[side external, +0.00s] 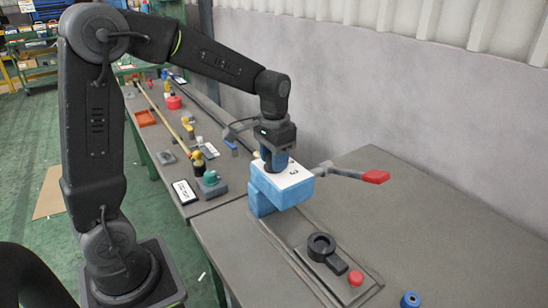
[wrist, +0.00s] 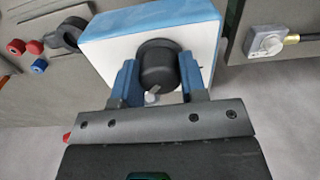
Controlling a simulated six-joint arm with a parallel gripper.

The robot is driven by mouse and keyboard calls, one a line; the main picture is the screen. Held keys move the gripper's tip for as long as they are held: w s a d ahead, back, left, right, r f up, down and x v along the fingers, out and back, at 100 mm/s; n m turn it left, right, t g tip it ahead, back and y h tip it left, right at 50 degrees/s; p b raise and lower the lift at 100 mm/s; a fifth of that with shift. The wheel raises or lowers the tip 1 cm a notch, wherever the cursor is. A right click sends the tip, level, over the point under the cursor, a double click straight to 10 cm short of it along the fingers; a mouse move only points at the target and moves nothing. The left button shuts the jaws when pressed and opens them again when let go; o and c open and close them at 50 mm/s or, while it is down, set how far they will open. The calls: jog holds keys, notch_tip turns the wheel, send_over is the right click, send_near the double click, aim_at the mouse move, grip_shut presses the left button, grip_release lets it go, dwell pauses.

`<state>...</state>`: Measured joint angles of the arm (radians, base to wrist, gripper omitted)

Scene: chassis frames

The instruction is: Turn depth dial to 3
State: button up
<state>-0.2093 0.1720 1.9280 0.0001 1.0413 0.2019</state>
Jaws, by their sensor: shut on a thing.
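The depth dial is a black round knob (wrist: 157,60) on the white top plate (side external: 285,180) of a blue box (side external: 278,191). A small pale pointer (wrist: 152,96) shows at the knob's near edge, between the fingers. In the side view my gripper (side external: 276,163) points straight down and hides the knob. The other dial marks are hidden or too small to read.
A lever with a red handle (side external: 375,177) sticks out right of the box. In front lie a black ring-shaped part (side external: 321,247), a red button (side external: 356,278) and a blue knob (side external: 410,299). A cluttered bench (side external: 165,120) stands behind. The table's right side is clear.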

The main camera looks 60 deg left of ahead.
dwell(0.5)
jog(key=o, duration=0.9)
jog(key=shift+r, duration=0.1)
notch_tip(320, 180, up, 14)
jog(key=shift+f, duration=0.15)
